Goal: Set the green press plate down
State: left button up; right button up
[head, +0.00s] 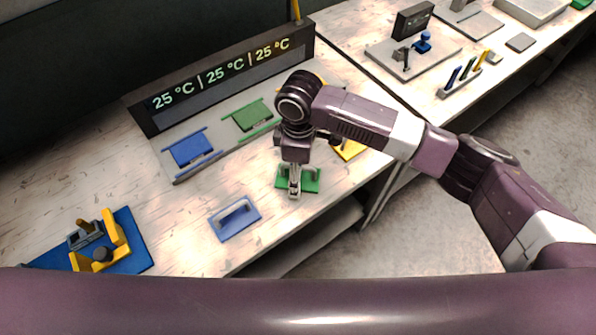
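The green press plate (311,185) is a flat green plate near the front edge of the bench in the head view. My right gripper (295,190) points down over its middle, with its narrow fingers close together at the plate's handle, and appears shut on it. The fingers hide most of the handle. The plate looks level; whether it touches the bench or hangs just above it, I cannot tell. My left gripper is not in view.
A blue handled plate (226,226) lies to the left. Behind are a blue pad (190,149) and a green pad (250,115) between rails, under a temperature display (222,75). A yellow piece (349,150) is at right. A blue base with yellow fixture (128,240) stands front left.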

notch_tip(320, 180, up, 11)
jog(key=shift+w+f+b, duration=0.1)
jog(key=shift+f+b, duration=0.1)
jog(key=shift+b, duration=1.05)
jog(key=shift+r, duration=0.7)
